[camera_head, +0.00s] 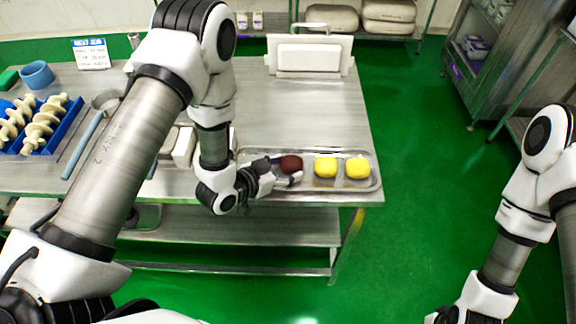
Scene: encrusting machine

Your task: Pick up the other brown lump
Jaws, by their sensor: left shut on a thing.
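A dark brown lump (291,164) shows at the left part of a shallow metal tray (308,187) at the table's front right. My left gripper (284,171) comes in from the left and is shut on this brown lump, at or just above the tray. Part of the lump is covered by the fingers, and I cannot tell whether it still touches the tray. Two yellow lumps (325,168) sit in the tray to the right of it. No second brown lump is visible. My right gripper (445,316) is at the bottom edge, mostly cut off.
The steel table (290,110) has free room behind the tray. A white board-like item (308,57) stands at the back. A blue tray (66,118) with cream-coloured screw parts, a blue cup (37,74) and a sign (91,53) are at the left. A metal rack (482,60) stands right.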

